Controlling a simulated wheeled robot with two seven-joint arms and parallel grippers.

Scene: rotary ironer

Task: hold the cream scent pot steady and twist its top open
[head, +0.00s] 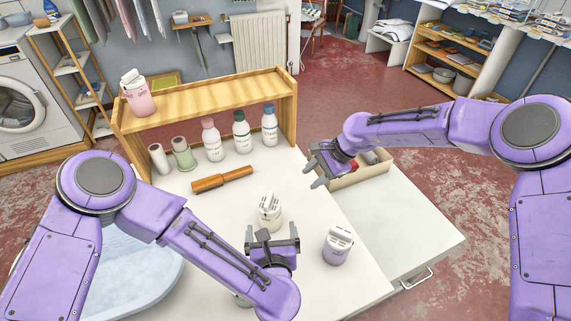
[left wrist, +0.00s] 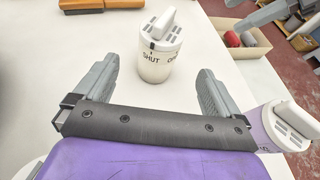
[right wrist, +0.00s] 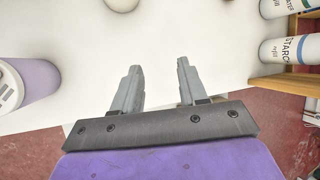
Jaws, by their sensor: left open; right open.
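The cream scent pot (head: 269,217) stands upright on the white table. In the left wrist view the pot (left wrist: 156,66) has a white slotted top with a raised grip bar. A dark mark on the top's rim sits above the word SHUT; a second word to its right is partly turned away. My left gripper (head: 271,236) is open, its fingers pointing at the pot from the near side, the pot just ahead of and between the tips, untouched as far as I see. My right gripper (head: 311,166) is open and empty, above the table to the right of the pot.
A lilac pot (head: 337,246) stands right of the cream pot. Several bottles stand beneath a wooden shelf (head: 210,94) carrying a pink pot (head: 138,96). A box (head: 360,175) sits at right; a blue basin (head: 130,270) is at left.

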